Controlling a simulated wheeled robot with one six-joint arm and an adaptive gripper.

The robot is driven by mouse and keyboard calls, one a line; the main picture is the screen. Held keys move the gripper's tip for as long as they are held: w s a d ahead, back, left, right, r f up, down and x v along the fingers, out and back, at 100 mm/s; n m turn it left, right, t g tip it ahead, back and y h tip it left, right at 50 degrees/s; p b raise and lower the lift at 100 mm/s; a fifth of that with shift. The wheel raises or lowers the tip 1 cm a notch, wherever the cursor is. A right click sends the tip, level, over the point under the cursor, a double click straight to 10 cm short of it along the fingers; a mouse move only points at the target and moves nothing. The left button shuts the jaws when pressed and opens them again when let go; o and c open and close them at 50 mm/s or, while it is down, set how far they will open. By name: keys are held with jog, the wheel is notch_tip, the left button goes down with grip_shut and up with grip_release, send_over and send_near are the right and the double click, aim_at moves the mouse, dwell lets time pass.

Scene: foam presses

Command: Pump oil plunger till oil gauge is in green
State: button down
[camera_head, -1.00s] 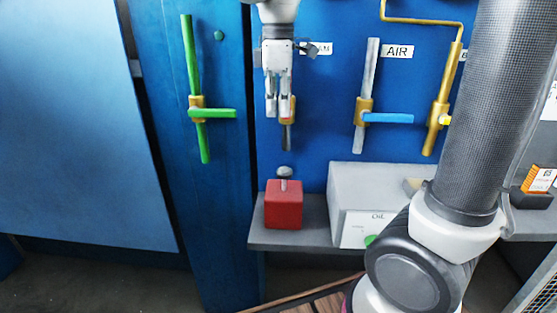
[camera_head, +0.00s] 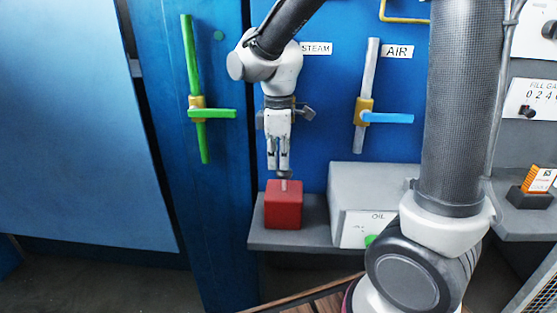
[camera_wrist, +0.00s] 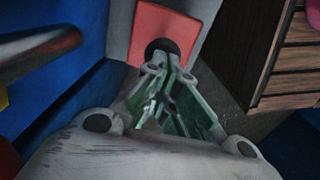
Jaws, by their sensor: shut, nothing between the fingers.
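The oil plunger is a red block (camera_head: 283,206) with a grey knob (camera_head: 285,176) on a short stem, on the grey shelf. My gripper (camera_head: 279,171) points down, fingers shut and empty, with its tips at the knob. I cannot tell for certain whether they touch it. In the wrist view, the fingertips (camera_wrist: 166,68) cover part of the dark round knob (camera_wrist: 163,48) on the red block (camera_wrist: 187,26). The grey box marked OIL (camera_head: 372,185) stands right of the block. A green patch (camera_head: 370,240) shows on its front, but the gauge reading is hidden behind my arm.
A green-handled valve (camera_head: 197,112) is on the blue panel at left. A blue-handled valve (camera_head: 364,114) is under the AIR label (camera_head: 397,52). A grey shelf (camera_head: 262,237) carries the block and box. My arm blocks the right side.

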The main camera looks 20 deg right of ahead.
aim_at(279, 170)
jog(key=shift+f, duration=2.35)
jog(key=shift+s, duration=0.1)
notch_tip(279, 170, up, 14)
jog(key=shift+r, duration=0.1)
